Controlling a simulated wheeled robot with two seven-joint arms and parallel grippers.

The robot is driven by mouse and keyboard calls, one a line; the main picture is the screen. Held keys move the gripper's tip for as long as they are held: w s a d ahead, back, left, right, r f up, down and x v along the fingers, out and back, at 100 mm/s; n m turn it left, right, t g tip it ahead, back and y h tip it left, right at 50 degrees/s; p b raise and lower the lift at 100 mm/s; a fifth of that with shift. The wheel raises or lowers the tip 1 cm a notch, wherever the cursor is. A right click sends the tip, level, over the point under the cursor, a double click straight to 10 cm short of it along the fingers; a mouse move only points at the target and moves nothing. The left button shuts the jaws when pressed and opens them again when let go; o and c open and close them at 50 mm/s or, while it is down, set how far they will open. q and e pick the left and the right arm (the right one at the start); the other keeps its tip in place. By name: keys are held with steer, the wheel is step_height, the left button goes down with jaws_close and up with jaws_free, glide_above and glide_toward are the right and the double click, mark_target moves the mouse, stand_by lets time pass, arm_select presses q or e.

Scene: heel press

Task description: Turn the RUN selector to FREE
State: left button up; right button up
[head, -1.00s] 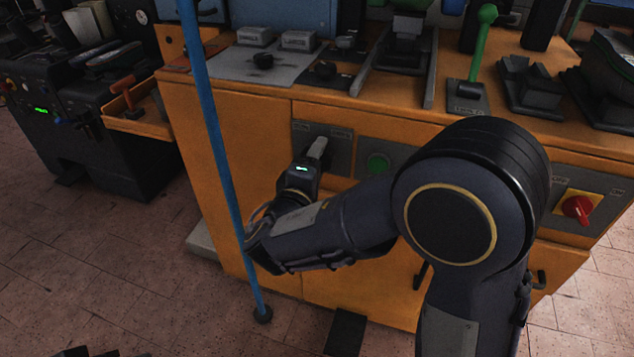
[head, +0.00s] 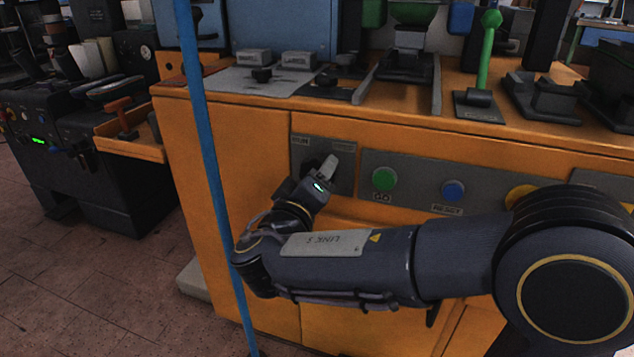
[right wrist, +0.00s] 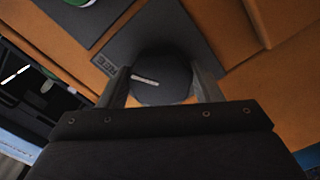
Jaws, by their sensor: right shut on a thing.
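The RUN selector is a dark round knob with a white pointer line; in the right wrist view the knob (right wrist: 165,80) sits between the fingers of my right gripper (right wrist: 165,88). The line points left in that picture, toward a partly legible label on the grey plate. In the head view my right gripper (head: 326,166) is shut at the grey selector plate (head: 343,150) on the orange front; it mostly hides the knob there. My left gripper is not in view.
Right of the plate are a green button (head: 384,179), a blue button (head: 453,190) and a yellow part (head: 520,195) partly behind my arm. A blue pole (head: 207,150) stands close left of my right wrist. The orange bench top (head: 400,110) carries several fixtures.

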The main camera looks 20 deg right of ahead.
stand_by(0.3)
steer(key=o, duration=1)
steer(key=shift+c, duration=0.2)
steer(key=shift+a, duration=0.1)
steer(key=p+v, duration=0.2)
steer(key=v, duration=0.5)
steer(key=shift+s+a, duration=0.15)
steer(key=shift+s, duration=0.2)
